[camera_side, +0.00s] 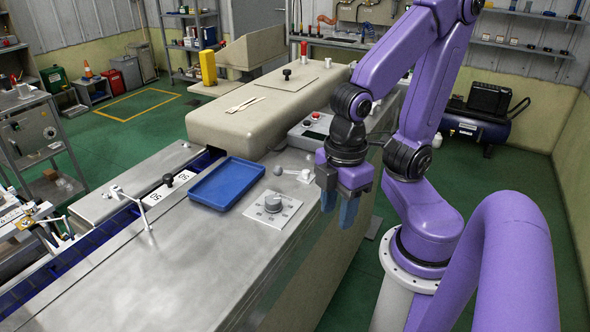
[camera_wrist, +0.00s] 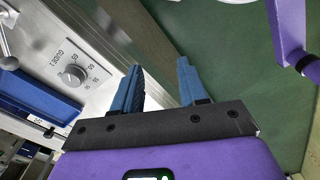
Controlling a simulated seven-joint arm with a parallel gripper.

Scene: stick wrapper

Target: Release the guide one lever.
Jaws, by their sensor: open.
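A dial (camera_side: 272,204) sits on a pale plate on the steel bench top; in the wrist view the dial (camera_wrist: 72,76) is marked GUIDE 1. A small silver lever (camera_side: 305,175) stands just behind the dial; in the wrist view a lever (camera_wrist: 7,60) shows at the left edge, partly cut off. Another silver lever with a T-shaped handle (camera_side: 140,205) stands farther left by the blue channel. My gripper (camera_side: 338,208) hangs to the right of the dial, past the bench edge, fingers pointing down. Its blue fingers (camera_wrist: 160,80) are apart and empty, touching neither lever.
A blue tray (camera_side: 227,184) lies on the bench left of the dial. A beige housing (camera_side: 220,122) rises behind it. A control box with a red button (camera_side: 314,122) stands near the gripper. The front steel top (camera_side: 165,275) is clear.

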